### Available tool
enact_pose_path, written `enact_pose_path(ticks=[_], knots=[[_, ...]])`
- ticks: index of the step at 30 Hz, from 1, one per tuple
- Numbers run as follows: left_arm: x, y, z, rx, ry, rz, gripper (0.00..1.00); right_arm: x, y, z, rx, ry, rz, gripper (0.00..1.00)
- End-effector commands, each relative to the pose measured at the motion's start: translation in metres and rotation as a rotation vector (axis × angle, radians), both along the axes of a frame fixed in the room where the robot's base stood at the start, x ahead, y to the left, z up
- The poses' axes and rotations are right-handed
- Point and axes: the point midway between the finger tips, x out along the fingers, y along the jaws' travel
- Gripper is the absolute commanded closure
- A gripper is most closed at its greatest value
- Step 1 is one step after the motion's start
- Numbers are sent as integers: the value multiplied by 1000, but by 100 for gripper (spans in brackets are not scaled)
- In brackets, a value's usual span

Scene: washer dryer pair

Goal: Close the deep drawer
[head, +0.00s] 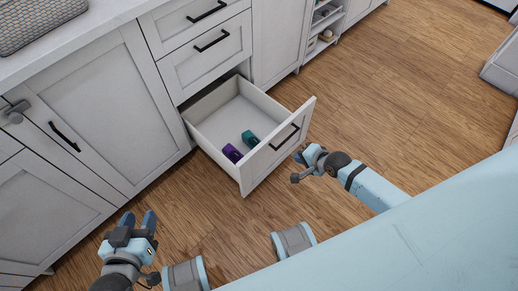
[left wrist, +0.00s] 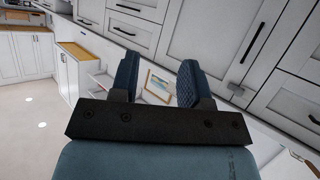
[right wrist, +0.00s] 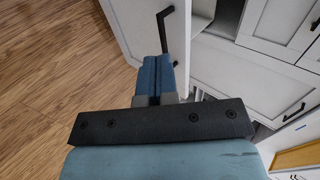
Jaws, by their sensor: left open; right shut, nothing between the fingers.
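The deep drawer (head: 290,125) is the bottom drawer of the white cabinet and is pulled well out. Its front panel (head: 262,165) has a black handle (head: 284,138). A purple item (head: 232,153) and a teal item (head: 250,139) lie inside near the front. My right gripper (head: 298,166) is shut and empty, close to the outer face of the drawer front; contact cannot be told. In the right wrist view its fingertips (right wrist: 156,60) are together near the black handle (right wrist: 164,28). My left gripper (head: 138,218) is open and empty, low at the left, away from the drawer.
Two shut drawers (head: 205,60) are above the open one. A cabinet door (head: 90,110) with a knob lock (head: 16,112) is at the left. A grey woven basket (head: 35,20) sits on the countertop. The wooden floor (head: 410,90) is clear at the right.

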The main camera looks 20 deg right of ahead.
Motion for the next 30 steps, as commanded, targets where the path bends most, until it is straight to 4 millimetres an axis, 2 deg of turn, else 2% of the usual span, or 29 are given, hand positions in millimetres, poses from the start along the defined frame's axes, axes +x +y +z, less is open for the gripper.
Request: enact_pose_path(ticks=[1, 4, 11, 22, 25, 30], knots=[[0, 0, -7, -2, -3, -2, 57, 2, -2, -9, 13, 9, -13, 100], [1, -1, -6, -5, -8, -2, 57, 5, -4, -12, 29, 18, -30, 100], [9, -10, 9, -48, -88, -16, 57, 23, 3, -30, 32, 17, -32, 100], [20, -36, 67, -213, -357, -66, 57, 75, 25, -84, 30, 17, -31, 100], [20, -40, 79, -245, -406, -75, 57, 91, 31, -80, 30, 14, -30, 100], [18, -43, 92, -282, -457, -87, 57, 105, 37, -79, 29, 17, -31, 100]])
